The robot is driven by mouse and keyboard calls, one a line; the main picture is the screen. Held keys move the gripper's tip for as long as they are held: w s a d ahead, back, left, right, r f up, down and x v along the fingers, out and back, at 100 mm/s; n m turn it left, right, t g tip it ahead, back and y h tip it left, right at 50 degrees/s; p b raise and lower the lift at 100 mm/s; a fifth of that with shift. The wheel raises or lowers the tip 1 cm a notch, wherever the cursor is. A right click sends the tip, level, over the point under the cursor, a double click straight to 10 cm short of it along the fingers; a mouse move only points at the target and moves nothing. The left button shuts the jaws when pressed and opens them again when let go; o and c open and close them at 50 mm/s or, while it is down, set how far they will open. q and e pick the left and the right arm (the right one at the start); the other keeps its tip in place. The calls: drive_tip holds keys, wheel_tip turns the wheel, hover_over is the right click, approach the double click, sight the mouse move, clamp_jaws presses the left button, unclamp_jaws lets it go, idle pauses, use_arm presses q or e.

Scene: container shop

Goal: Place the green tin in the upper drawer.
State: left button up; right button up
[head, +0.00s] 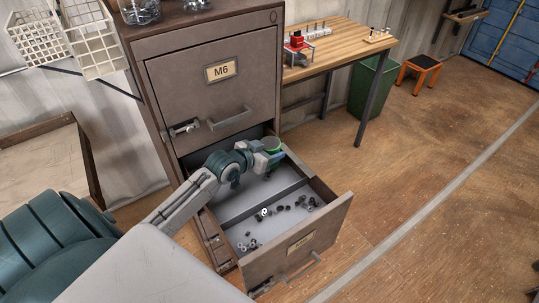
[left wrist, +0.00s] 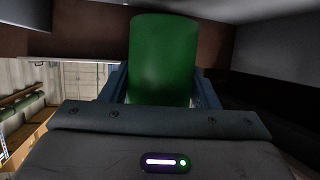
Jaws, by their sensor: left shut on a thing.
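The green tin (left wrist: 164,60) stands between the fingers of my left gripper (left wrist: 163,88) in the left wrist view, which is shut on it. In the head view, the tin's top (head: 271,143) shows at the end of my left arm, over the back part of an open drawer (head: 313,243). My left gripper (head: 266,158) reaches in over this drawer; whether the tin touches its floor cannot be told. A closed drawer labelled M6 (head: 222,103) is above the open one. My right gripper is not in view.
Several small nuts and fittings (head: 264,212) lie in the front part of the open drawer, before a divider. A wooden workbench (head: 345,45), a green bin (head: 371,88) and an orange stool (head: 419,64) stand beyond. The floor to the right is clear.

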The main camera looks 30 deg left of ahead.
use_arm(q)
drive_tip(key=shift+f, duration=1.25)
drive_tip(key=shift+f, duration=0.1)
drive_tip(key=o, duration=1.2)
drive_tip(key=shift+r, duration=0.2)
drive_tip(key=v, duration=0.7)
drive_tip(key=shift+s, duration=0.25)
